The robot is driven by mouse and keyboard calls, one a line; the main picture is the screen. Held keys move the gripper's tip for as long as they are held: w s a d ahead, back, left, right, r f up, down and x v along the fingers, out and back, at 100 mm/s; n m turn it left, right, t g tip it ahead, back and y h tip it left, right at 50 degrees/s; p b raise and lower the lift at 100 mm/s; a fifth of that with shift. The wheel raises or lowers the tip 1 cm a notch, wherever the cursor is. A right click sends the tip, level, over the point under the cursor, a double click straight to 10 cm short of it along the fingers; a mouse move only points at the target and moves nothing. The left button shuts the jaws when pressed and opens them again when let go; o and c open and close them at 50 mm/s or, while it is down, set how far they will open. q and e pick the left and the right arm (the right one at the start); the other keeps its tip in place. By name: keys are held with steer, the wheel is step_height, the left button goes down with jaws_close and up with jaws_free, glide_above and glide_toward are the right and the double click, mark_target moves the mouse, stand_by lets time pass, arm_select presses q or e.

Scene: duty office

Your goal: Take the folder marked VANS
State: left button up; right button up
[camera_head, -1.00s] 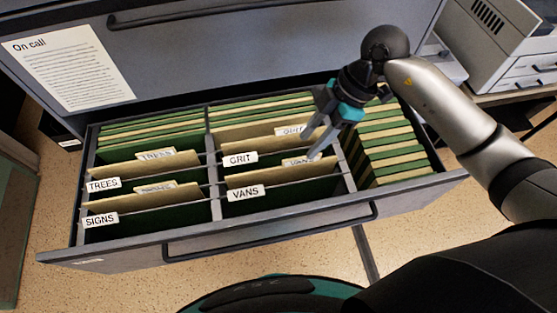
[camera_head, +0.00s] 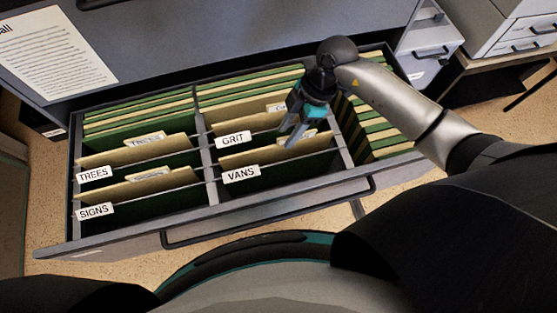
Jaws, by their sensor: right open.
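The VANS folder (camera_head: 257,157) is a tan folder in the middle column of the open file drawer (camera_head: 120,240). It stands behind the white VANS label (camera_head: 241,174), and a paler tab shows at the right of its top edge, partly behind my gripper. My right gripper (camera_head: 289,141) is open and points down at the folder's top edge, right of the label. I cannot tell whether its fingers touch the folder or stand around it. My left gripper is out of view.
The GRIT folder (camera_head: 245,124) stands just behind. TREES (camera_head: 130,155) and SIGNS (camera_head: 140,187) folders fill the left column. Several green and tan folders (camera_head: 385,133) pack the right column. The cabinet face (camera_head: 220,45) rises behind the drawer.

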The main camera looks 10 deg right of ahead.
mark_target(286, 137)
steer(key=x, duration=0.5)
steer(key=shift+w+d+f, duration=0.15)
steer(key=shift+w+d, duration=0.15)
steer(key=shift+d, duration=0.05)
jaws_close()
stand_by(1.1)
